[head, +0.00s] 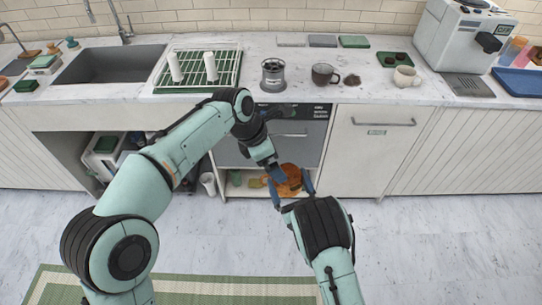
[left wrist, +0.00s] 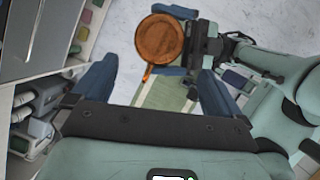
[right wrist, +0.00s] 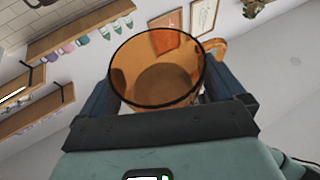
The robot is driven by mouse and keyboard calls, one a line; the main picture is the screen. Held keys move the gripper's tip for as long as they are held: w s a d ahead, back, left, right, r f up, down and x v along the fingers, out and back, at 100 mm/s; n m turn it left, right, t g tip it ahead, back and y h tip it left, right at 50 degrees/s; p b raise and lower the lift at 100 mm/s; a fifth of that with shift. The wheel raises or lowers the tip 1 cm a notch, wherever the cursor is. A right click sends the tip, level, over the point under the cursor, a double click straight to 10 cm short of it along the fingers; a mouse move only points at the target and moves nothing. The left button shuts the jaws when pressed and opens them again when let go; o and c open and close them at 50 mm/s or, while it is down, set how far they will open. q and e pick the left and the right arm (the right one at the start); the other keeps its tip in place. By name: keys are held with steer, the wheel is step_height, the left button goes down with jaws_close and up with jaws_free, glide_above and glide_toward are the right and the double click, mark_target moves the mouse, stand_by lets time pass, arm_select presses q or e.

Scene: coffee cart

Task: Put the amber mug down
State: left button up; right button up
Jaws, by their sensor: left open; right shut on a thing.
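The amber mug (head: 290,181) is see-through orange-brown and held in front of the open shelf below the counter. My right gripper (head: 292,190) is shut on it, with a finger on either side. In the right wrist view the mug (right wrist: 158,70) fills the space between the fingers, its handle at the upper right. In the left wrist view the mug (left wrist: 159,40) appears as a round brown shape with its handle pointing down. My left gripper (left wrist: 158,88) is open and empty, close to the mug. Whether it touches the mug I cannot tell.
The counter holds a dish rack (head: 198,70), a metal grinder-like jar (head: 273,75), a dark mug (head: 325,76), a cream mug (head: 406,77) and a coffee machine (head: 462,40). The sink (head: 108,64) is at left. Bare counter lies in front of the mugs.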

arm_select(q)
steer(key=x, duration=1.1)
steer(key=shift+f, duration=0.25)
steer(key=shift+c, duration=0.3)
steer(key=c, duration=0.7)
arm_select(e)
steer(key=o, duration=0.7)
